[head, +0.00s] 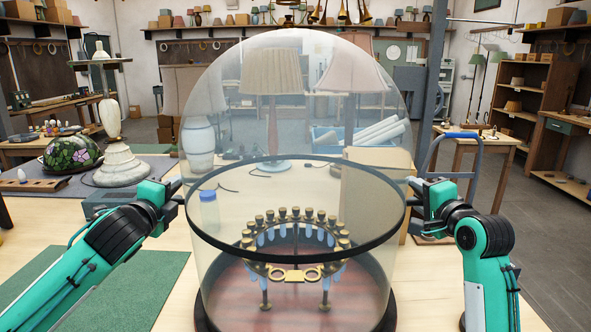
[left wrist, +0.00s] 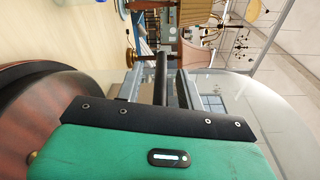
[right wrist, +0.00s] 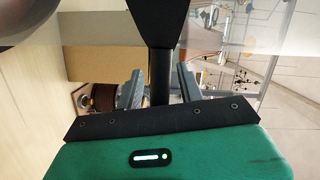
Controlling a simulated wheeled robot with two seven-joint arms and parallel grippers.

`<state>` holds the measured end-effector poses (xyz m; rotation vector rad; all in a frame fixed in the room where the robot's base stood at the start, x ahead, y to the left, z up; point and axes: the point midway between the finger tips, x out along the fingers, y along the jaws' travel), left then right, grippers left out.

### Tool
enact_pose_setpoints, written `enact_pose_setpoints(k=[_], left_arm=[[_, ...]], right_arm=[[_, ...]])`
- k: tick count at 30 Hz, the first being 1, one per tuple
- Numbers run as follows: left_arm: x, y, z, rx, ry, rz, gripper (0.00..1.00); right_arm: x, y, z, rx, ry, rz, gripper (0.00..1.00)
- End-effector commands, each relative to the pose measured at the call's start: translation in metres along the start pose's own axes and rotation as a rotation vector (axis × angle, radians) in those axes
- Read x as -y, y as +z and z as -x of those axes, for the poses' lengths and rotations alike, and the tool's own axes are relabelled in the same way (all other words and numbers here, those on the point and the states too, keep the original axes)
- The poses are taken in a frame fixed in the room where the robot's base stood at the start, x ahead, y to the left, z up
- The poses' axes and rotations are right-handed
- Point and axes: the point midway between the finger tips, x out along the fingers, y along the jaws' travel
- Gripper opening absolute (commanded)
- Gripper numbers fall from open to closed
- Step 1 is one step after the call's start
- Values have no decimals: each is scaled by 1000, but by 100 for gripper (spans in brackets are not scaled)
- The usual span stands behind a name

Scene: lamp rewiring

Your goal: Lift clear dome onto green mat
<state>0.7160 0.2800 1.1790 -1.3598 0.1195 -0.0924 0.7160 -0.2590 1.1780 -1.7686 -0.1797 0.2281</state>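The clear dome (head: 280,55) stands upright over the round dark wooden base (head: 391,318), with a black band (head: 290,262) around its middle. Through the glass I see a brass ring fitting (head: 297,275) with several sockets and blue drops. The green mat (head: 120,300) lies flat at the front left, partly under my left arm. My left gripper (head: 178,192) is at the dome's left side, its fingers (left wrist: 158,88) apart around a black bar. My right gripper (head: 413,200) is at the right side, its fingers (right wrist: 160,88) also apart around a black bar. Small gaps show beside both bars.
A stone lamp base (head: 120,165) and a floral glass shade (head: 70,153) stand at the left on a dark mat. A blue-capped bottle (head: 208,210) and pleated shades show through the glass. A blue-handled trolley (head: 455,150) stands behind my right arm.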

Motion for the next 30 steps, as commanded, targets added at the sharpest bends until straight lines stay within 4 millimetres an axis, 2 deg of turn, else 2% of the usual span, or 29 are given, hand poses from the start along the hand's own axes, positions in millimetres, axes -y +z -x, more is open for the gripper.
enact_pose_setpoints(k=[7, 8, 13, 30], left_arm=[[0, 0, 0, 0, 0, 0, 38], [0, 0, 0, 0, 0, 0, 34], [0, 0, 0, 0, 1, 0, 1], [-2, 0, 0, 0, 2, -1, 0]], right_arm=[[0, 0, 0, 0, 0, 0, 38], [0, 0, 0, 0, 0, 0, 34], [0, 0, 0, 0, 0, 0, 1], [-1, 0, 0, -1, 1, 0, 0]])
